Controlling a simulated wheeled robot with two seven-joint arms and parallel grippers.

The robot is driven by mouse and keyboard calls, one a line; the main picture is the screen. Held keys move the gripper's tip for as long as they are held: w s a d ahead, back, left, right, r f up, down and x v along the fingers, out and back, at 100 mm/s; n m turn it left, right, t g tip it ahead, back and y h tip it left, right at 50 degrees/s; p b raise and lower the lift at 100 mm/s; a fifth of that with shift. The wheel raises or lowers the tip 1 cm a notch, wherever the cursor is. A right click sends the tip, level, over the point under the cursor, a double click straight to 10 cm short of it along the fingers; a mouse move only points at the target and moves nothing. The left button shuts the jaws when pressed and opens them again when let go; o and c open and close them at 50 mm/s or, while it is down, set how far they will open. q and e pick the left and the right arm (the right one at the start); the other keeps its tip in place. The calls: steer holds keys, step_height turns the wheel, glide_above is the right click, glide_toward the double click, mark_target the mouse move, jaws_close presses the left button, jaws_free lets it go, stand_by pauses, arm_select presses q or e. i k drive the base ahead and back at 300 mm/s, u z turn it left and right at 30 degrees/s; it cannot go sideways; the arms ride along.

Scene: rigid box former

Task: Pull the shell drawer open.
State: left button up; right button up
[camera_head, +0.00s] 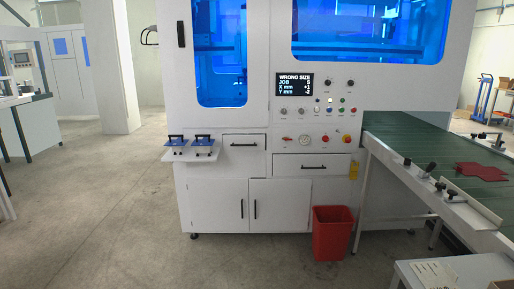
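The white box former machine (222,203) stands ahead with two drawer fronts, both looking shut. The left drawer front (232,151) has a dark horizontal handle (244,144) and sits above the cabinet doors. The wider right drawer front (290,173) has a similar handle (313,167) and sits below the control panel. No readable label tells which is the shell drawer. Neither of my grippers is in view.
A small shelf (178,156) with blue handled blocks juts out left of the left drawer. A red bin (333,230) stands on the floor below the right drawer. A green conveyor (425,140) extends right. The floor (130,225) ahead-left is clear. The display (294,84) reads WRONG SIZE.

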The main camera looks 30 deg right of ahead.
mark_target(230, 142)
steer(key=z, duration=0.85)
steer(key=i, duration=1)
steer(key=u, duration=0.5)
steer(key=i, duration=2.8)
steer(key=z, duration=0.65)
